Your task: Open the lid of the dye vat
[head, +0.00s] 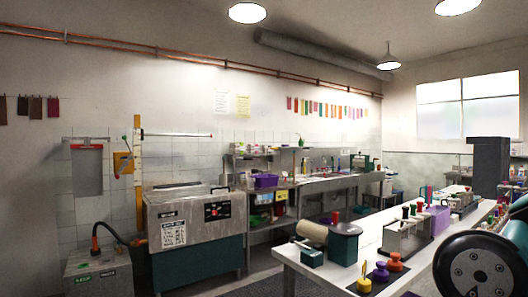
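The dye vat seems to be the big steel box on a dark green base (197,232) at the left, against the tiled wall. Its front carries a white label sheet and a black control panel (217,210). Its flat steel lid (180,194) appears to lie down on top, with a small dark fitting near the right end. My gripper is not in this view.
A grey bin with a hose (98,278) stands left of the vat. A yellow post (139,180) rises behind it. Steel shelving (270,230) and a sink counter run to the right. A white table (340,272) with coloured-knob tools fills the right foreground. Floor shows between vat and table.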

